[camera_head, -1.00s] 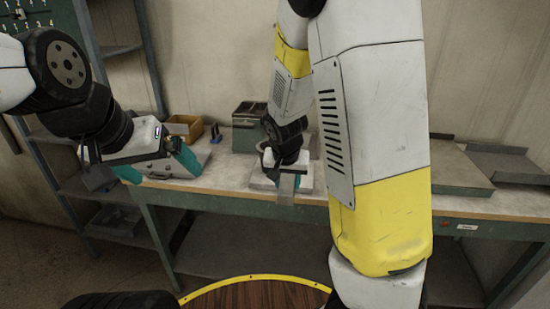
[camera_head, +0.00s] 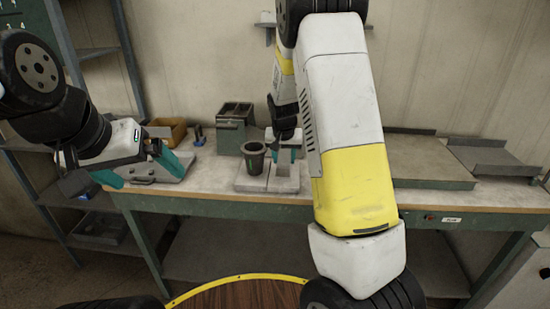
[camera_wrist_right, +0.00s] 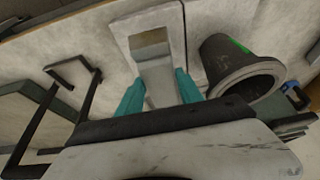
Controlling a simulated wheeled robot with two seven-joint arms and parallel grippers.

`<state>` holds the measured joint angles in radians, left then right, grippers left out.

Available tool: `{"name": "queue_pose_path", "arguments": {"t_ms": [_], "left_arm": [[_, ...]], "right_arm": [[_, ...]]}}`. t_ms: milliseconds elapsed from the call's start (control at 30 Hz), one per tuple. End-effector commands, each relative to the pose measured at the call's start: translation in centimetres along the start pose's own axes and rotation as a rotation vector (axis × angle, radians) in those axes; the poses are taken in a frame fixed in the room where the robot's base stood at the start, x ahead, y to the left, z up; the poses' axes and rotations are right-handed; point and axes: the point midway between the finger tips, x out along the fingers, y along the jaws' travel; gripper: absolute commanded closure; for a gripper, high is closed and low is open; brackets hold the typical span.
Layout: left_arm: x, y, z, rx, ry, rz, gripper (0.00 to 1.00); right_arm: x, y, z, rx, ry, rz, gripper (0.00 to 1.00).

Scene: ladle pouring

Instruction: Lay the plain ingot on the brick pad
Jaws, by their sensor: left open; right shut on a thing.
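A grey plain ingot (camera_wrist_right: 157,78) is between the teal fingers of my right gripper (camera_wrist_right: 160,92) in the right wrist view. My right gripper (camera_head: 286,155) is shut on it. In the head view the ingot (camera_head: 284,172) hangs lengthwise downward, its lower end over or at the pale grey brick pad (camera_head: 284,187). I cannot tell whether it touches the pad, which also shows in the wrist view (camera_wrist_right: 125,26). My left gripper (camera_head: 140,169) is open and empty, near a grey box-like block on the bench's left part.
A dark crucible (camera_head: 254,158) stands just left of the ingot, also close by in the wrist view (camera_wrist_right: 238,72). Behind are a grey-green box (camera_head: 236,133) and a tan bin (camera_head: 170,128). Flat trays (camera_head: 430,160) lie at the right of the bench (camera_head: 215,195).

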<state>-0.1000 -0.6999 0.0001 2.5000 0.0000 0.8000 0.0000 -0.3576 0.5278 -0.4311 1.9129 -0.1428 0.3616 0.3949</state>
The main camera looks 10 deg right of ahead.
Motion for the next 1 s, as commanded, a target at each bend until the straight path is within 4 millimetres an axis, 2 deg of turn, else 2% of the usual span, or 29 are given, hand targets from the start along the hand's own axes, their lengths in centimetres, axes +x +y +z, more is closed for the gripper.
{"name": "queue_pose_path", "arguments": {"t_ms": [167, 400, 733, 767, 867, 1000], "left_arm": [[0.0, 0.0, 0.0, 0.000, 0.000, 0.000, 0.02], [0.0, 0.0, 0.0, 0.000, 0.000, 0.000, 0.02], [0.0, 0.0, 0.0, 0.000, 0.000, 0.000, 0.02], [0.0, 0.0, 0.0, 0.000, 0.000, 0.000, 0.02], [0.0, 0.0, 0.0, 0.000, 0.000, 0.000, 0.02], [0.0, 0.0, 0.0, 0.000, 0.000, 0.000, 0.02]], "right_arm": [[0.7, 0.2, -1.0, 0.001, 0.001, -0.001, 1.00], [3.7, 0.2, 0.4, 0.000, -0.001, 0.000, 1.00], [3.9, 0.2, 0.5, 0.000, 0.001, -0.001, 1.00], [4.0, 0.2, 0.6, 0.000, 0.000, 0.000, 0.55], [3.9, 0.2, 0.6, 0.000, 0.000, 0.000, 0.35], [3.9, 0.2, 0.6, 0.000, 0.000, 0.000, 0.35]]}}
